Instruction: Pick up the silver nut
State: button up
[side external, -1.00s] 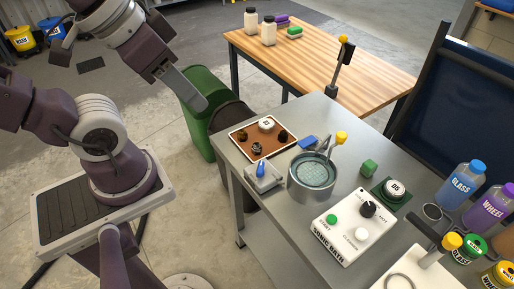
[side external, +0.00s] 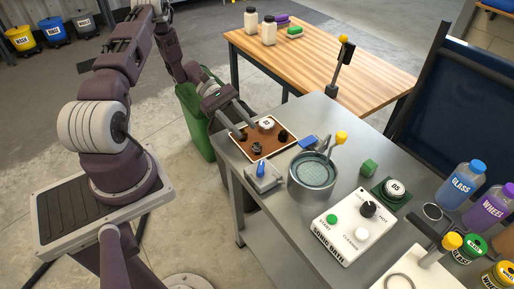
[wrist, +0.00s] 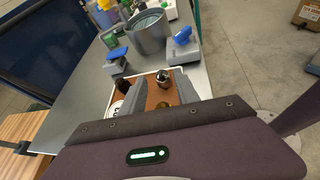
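The silver nut (wrist: 163,77) lies in a shallow brown tray with a pale rim (wrist: 147,83). In the wrist view it is near the tray's far edge, just ahead of the space between my fingers. In the side view it looks like a small dark piece (side external: 257,148) near the front of the tray (side external: 262,158). My gripper (side external: 251,128) is open over the rear left part of the tray. In the wrist view its two fingers (wrist: 157,86) stand apart with nothing held. The exact height above the nut is hard to tell.
In the tray also lie a brass-coloured piece (wrist: 163,105), a black piece (wrist: 125,86) and a white round disc (side external: 267,123). Close beyond stand a grey fixture with a blue top (side external: 262,177), a blue piece (side external: 308,142) and a metal bath (side external: 312,180).

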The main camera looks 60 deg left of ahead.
aim_at(257, 144)
jog(key=shift+n, duration=0.4)
jog(key=x, duration=0.2)
jog(key=f+x, duration=0.1)
jog(key=x, duration=0.4)
jog(key=shift+a+f, duration=0.15)
jog(key=shift+f, duration=0.15)
grip_shut()
